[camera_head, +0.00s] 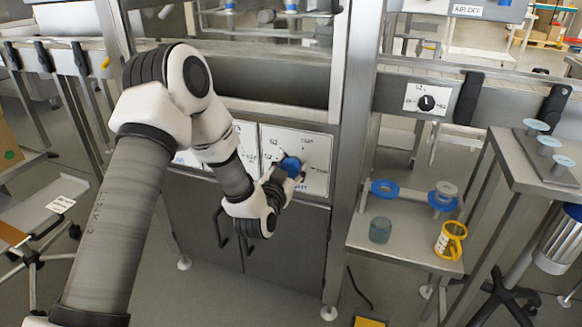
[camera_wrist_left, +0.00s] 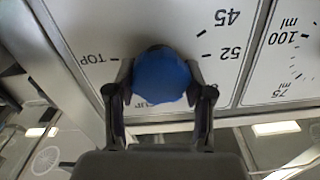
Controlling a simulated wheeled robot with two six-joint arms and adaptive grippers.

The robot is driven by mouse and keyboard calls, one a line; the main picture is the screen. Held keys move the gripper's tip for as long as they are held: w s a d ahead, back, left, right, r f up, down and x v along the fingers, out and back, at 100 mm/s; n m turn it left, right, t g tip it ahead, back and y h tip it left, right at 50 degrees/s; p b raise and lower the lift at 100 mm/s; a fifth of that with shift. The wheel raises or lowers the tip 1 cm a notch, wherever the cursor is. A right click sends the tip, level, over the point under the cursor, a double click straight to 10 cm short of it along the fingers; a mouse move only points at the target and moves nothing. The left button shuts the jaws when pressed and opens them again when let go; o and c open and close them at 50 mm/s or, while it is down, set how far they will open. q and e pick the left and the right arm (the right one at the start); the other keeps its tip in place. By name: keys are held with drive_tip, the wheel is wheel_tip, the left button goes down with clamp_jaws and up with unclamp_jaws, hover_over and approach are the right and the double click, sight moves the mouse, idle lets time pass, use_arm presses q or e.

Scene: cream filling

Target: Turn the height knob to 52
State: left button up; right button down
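The blue height knob (camera_head: 291,166) is on a white dial panel (camera_head: 317,149) on the front of the steel machine. In the left wrist view the knob (camera_wrist_left: 160,76) sits between the two black fingers of my left gripper (camera_wrist_left: 160,72), and both fingertips appear to touch its sides. The panel there shows the marks 45, 52 and TOP, turned in the picture. The knob's pointer is hidden, so its setting cannot be read. In the head view my left gripper (camera_head: 284,172) reaches the knob from the lower left. My right gripper is not in view.
Another white panel (camera_wrist_left: 294,50) with ml marks is beside the height panel. A black knob (camera_head: 426,103) is on a separate panel at right. A steel shelf (camera_head: 395,245) holds blue rings, a jar and a yellow item. Cabinet doors with dark handles (camera_head: 219,228) are below.

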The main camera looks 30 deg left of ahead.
use_arm(q)
drive_tip(key=shift+n, duration=0.4)
drive_tip(key=n, duration=0.2)
drive_tip(key=shift+a+n, duration=0.1)
drive_tip(key=shift+n, duration=0.3)
drive_tip(key=shift+a+n+b, duration=0.1)
drive_tip(key=shift+n+b, duration=0.5)
drive_tip(key=shift+n, duration=1.5)
drive_tip(key=o, duration=1.2)
